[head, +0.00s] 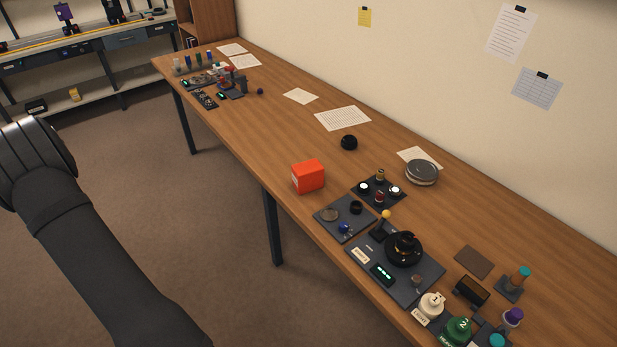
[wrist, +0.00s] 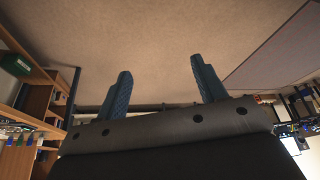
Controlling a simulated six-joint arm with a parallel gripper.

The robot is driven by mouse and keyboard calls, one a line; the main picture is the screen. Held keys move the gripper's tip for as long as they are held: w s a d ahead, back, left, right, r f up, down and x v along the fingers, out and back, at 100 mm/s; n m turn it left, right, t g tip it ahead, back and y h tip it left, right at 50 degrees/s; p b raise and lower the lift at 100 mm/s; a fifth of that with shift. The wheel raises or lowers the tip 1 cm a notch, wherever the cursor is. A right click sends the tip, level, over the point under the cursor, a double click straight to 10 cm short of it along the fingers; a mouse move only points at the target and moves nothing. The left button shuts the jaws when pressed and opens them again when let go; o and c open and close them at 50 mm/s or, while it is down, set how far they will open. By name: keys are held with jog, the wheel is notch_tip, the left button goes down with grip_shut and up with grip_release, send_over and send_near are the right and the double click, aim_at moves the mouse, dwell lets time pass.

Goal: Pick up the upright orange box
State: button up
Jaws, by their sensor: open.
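The orange box (head: 308,177) stands upright on the wooden table near its front edge, left of the dark trays of parts. It has a pale label on its left face. In the wrist view my gripper (wrist: 160,82) is open, with its two blue ridged fingers apart and nothing between them. That view faces away from the table and does not show the box. In the head view my arm fills the lower left, beside the table, and the gripper itself is out of frame.
A dark tray with a round parts holder (head: 346,219) lies right of the box, and a small dark tray (head: 378,191) with parts sits behind it. A black ring (head: 349,142) and a round metal tin (head: 421,172) stand farther back. The table left of the box is clear.

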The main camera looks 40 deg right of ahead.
jog(key=o, duration=0.8)
jog(key=d+r+m, duration=0.2)
jog(key=d, duration=1.9)
jog(key=m+h, duration=0.3)
jog(key=m, duration=0.2)
send_near(310, 169)
jog(key=x, duration=0.8)
jog(key=shift+w+f, duration=0.1)
jog(key=shift+f, duration=0.2)
jog(key=shift+w+x, duration=0.15)
jog(key=shift+x, duration=1.25)
jog(key=shift+w+x, duration=0.15)
jog(key=shift+x, duration=1.3)
